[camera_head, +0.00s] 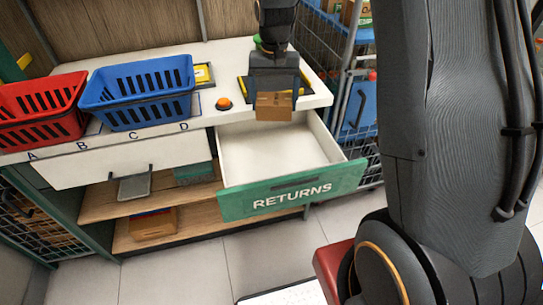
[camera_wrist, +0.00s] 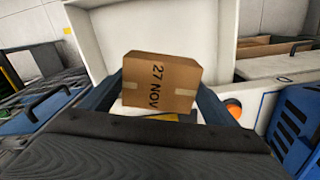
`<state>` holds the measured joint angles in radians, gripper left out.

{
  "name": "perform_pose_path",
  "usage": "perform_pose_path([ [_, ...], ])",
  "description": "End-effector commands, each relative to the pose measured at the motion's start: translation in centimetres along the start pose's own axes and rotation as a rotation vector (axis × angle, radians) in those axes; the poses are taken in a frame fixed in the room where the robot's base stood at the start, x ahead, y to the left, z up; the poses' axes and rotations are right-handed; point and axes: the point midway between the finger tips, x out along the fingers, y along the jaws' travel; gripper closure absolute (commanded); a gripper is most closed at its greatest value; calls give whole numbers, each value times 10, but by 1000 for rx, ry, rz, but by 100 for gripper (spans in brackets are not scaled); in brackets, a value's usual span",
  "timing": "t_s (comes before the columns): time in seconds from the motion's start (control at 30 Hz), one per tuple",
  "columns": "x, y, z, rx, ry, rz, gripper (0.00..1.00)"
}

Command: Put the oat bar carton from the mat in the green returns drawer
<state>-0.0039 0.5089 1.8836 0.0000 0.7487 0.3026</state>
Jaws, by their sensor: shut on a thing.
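A small brown carton (camera_head: 273,106) is held in my gripper (camera_head: 274,95), which is shut on it. The carton hangs above the back part of the open green drawer (camera_head: 291,193), whose front reads RETURNS. The drawer's white inside (camera_head: 265,150) looks empty. In the wrist view the carton (camera_wrist: 160,84) sits between the two fingers of my gripper (camera_wrist: 160,92) and shows "27 NOV" and strips of tape. The mat (camera_head: 243,88), with a yellow and dark edge, is mostly hidden behind my gripper.
A blue basket (camera_head: 137,92) and a red basket (camera_head: 40,107) stand on the white counter. An orange button (camera_head: 224,103) is left of my gripper. A wire cage trolley (camera_head: 350,100) stands close on the right. Shelves below hold a few items.

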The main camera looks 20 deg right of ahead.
Motion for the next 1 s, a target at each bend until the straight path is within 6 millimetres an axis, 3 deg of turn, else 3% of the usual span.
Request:
perform_pose_path([
  [0.27,21,7,6,253,-1,1,46],
  [0.7,78,14,32,1039,-1,1,46],
  [1.0,97,16,41,1269,-2,3,46],
])
